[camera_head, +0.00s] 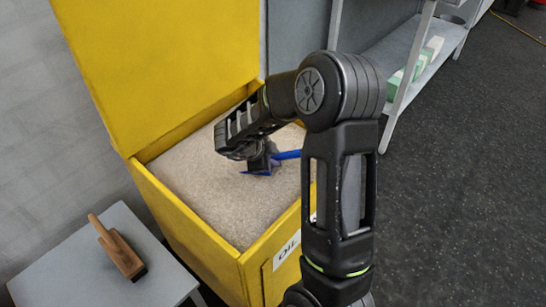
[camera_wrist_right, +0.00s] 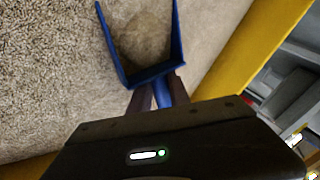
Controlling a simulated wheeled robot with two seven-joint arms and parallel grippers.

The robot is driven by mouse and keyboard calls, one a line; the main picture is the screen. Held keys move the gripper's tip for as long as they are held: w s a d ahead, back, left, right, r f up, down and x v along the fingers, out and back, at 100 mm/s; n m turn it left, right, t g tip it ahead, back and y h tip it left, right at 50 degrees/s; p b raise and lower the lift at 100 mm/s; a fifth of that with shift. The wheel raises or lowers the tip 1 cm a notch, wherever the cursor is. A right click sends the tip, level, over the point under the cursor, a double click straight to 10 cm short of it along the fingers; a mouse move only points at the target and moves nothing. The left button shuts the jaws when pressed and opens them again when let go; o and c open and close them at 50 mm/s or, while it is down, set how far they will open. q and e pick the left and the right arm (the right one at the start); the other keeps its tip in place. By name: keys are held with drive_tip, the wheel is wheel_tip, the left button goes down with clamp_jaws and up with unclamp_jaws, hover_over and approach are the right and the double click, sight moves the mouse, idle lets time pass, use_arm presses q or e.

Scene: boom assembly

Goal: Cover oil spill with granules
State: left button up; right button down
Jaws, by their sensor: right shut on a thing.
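A yellow bin (camera_head: 205,248) with its lid raised is filled with beige granules (camera_head: 200,190). My right gripper (camera_head: 262,163) is over the granules, shut on the handle of a blue scoop (camera_head: 287,155). In the right wrist view the scoop (camera_wrist_right: 150,76) extends from between the fingers (camera_wrist_right: 158,95), and granules show between its side walls. I cannot tell how much of that is inside the scoop. Most of the scoop is hidden behind the gripper in the head view. My left gripper and the oil spill are not in view.
A grey side table (camera_head: 150,285) with a wooden-handled brush (camera_head: 118,248) stands left of the bin. A metal shelf (camera_head: 400,50) with green and white boxes (camera_head: 415,67) stands at the back right. Dark floor (camera_head: 470,180) is open on the right.

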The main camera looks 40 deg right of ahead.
drive_tip(key=shift+r, duration=0.2)
drive_tip(key=shift+r+p, duration=0.45)
drive_tip(key=shift+r, duration=0.4)
wheel_tip(320, 180, up, 3)
drive_tip(key=shift+r+p, duration=0.1)
drive_tip(key=shift+p, duration=0.5)
wheel_tip(320, 180, up, 14)
drive_tip(key=p, duration=1.6)
drive_tip(key=shift+p, duration=0.35)
drive_tip(key=shift+w, duration=0.1)
